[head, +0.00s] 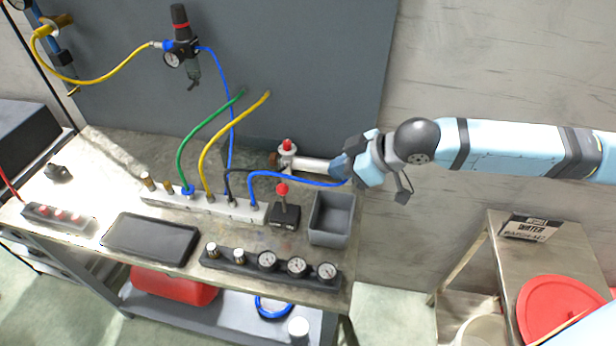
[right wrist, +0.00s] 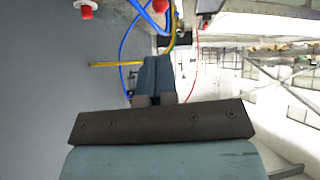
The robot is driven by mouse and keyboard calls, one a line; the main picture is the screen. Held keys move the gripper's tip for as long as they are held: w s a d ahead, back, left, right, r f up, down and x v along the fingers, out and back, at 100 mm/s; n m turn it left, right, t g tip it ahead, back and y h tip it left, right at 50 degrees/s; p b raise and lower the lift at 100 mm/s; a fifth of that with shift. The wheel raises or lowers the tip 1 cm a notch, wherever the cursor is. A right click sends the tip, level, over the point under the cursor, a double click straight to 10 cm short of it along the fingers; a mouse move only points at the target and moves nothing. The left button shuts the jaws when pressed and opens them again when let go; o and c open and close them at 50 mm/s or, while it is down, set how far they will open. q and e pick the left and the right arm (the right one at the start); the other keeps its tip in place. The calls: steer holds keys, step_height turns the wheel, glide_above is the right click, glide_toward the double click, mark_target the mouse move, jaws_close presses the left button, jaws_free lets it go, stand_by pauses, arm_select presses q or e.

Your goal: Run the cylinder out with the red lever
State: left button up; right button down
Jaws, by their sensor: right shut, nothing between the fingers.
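The red lever (head: 282,189) is a red ball on a short stem. It stands upright on a black valve block (head: 286,215) at the right end of the manifold. A silver cylinder (head: 308,164) lies horizontally at the panel's foot, with a red-topped fitting (head: 287,147) near its left end. My right gripper (head: 338,168) is shut and empty, above and to the right of the lever. It overlaps the cylinder's right end; I cannot tell whether they touch. In the right wrist view its closed fingers (right wrist: 155,75) show, with a red knob (right wrist: 85,11) at top left. My left gripper is out of view.
A blue hose (head: 300,178) runs from the manifold (head: 215,204) to beside my right gripper. A grey open bin (head: 332,218) stands right of the lever. A gauge strip (head: 270,265) and a dark tray (head: 151,239) lie in front.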

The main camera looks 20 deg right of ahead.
mark_target(286, 188)
steer(key=p+x, duration=0.1)
steer(key=x, duration=1.2)
steer(key=shift+w+a+f, duration=0.1)
steer(key=shift+w+f, duration=0.05)
steer(key=shift+f, duration=0.05)
